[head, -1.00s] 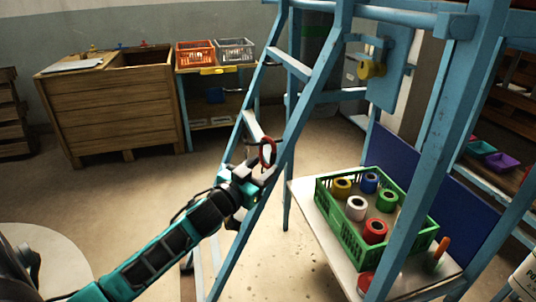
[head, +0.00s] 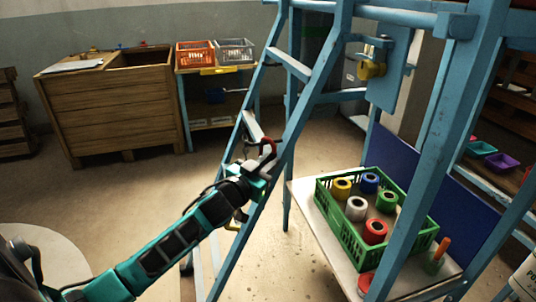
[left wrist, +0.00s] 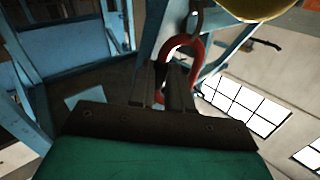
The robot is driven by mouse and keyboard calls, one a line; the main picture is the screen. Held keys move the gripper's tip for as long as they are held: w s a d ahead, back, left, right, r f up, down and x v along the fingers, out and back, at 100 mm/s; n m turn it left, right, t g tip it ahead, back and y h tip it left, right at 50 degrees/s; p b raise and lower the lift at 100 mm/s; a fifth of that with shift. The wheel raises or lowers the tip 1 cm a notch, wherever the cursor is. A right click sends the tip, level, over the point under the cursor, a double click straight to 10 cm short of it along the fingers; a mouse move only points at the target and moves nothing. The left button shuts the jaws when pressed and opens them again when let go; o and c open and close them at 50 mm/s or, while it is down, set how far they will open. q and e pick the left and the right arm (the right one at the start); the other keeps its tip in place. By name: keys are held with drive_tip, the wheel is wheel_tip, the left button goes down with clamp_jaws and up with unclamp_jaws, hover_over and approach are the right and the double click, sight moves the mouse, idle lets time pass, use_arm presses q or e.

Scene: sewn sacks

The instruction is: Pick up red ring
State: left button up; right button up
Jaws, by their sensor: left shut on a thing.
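The red ring (left wrist: 201,52) shows in the left wrist view as a curved red loop hanging from a dark link. Part of it lies between the fingers of my left gripper (left wrist: 168,88), which is shut on it. In the head view the red ring (head: 268,147) is small and partly hidden by my left gripper (head: 262,164), beside the sloping blue frame leg. My right gripper is in neither view.
A blue frame (head: 320,65) stands close around my left arm. A green crate (head: 345,224) with several coloured spools sits on a pale board at right. A yellow part (head: 372,68) hangs behind. Open floor lies at left.

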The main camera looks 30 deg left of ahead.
use_arm(q)
clamp_jaws()
drive_tip(key=shift+r, duration=0.55)
drive_tip(key=s+a, duration=1.1)
drive_tip(key=s, duration=0.2)
drive_tip(key=shift+s+a+r+p, duration=0.25)
drive_tip(key=shift+s+a+p, duration=0.05)
drive_tip(key=shift+s+a, duration=0.05)
